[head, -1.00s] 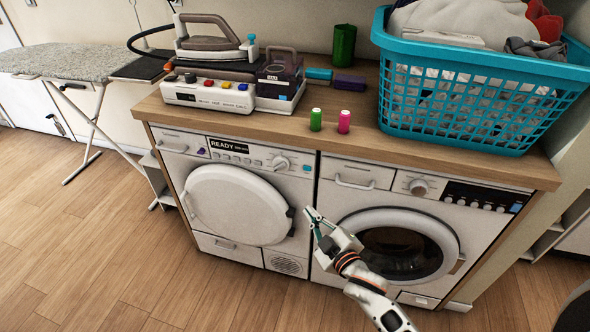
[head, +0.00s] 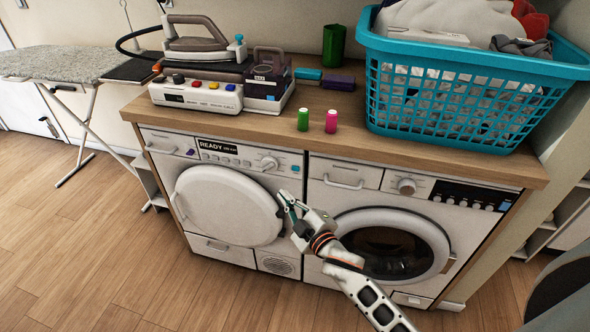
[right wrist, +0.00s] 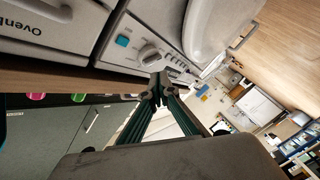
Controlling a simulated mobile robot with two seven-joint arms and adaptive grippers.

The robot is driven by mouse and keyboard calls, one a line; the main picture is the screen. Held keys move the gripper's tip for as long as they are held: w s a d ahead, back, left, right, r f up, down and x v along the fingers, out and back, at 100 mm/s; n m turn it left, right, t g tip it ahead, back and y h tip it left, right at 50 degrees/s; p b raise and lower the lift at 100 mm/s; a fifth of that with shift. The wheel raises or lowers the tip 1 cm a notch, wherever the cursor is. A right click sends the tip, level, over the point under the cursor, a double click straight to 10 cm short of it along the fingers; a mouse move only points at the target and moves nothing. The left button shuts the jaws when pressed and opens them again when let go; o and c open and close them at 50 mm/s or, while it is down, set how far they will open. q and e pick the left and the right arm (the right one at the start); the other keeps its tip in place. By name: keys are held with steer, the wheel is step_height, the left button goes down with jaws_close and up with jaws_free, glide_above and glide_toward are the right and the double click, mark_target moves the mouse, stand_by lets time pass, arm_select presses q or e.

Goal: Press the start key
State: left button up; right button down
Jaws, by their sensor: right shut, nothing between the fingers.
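The left white machine (head: 222,245) has a control strip with a display reading "READY" (head: 214,145), a row of small buttons, a round dial (head: 269,163) and a small teal square key (head: 296,168) at the right end. The teal key (right wrist: 122,41) also shows in the right wrist view, beside the dial (right wrist: 150,56). No start label is readable. My right gripper (head: 283,195) is shut and empty, in front of the machine just below the teal key and dial. Its fingertips (right wrist: 157,88) appear apart from the key. My left gripper is out of view.
The round door (head: 228,205) of the left machine is close beside my fingers. A second machine (head: 395,248) stands to the right. The wooden counter (head: 340,130) above holds thread spools, an iron on its station and a blue laundry basket (head: 460,100).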

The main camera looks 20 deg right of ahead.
glide_toward(286, 166)
steer(key=w+a, duration=0.2)
steer(key=shift+w+d+f+b, duration=0.15)
steer(key=shift+w+b, duration=0.1)
steer(key=shift+w, duration=0.15)
steer(key=shift+w+d+f+b, duration=0.1)
steer(key=shift+w+b, duration=0.1)
steer(key=shift+w, duration=0.25)
stand_by(0.7)
steer(key=shift+w, duration=0.15)
steer(key=shift+w+d, duration=0.2)
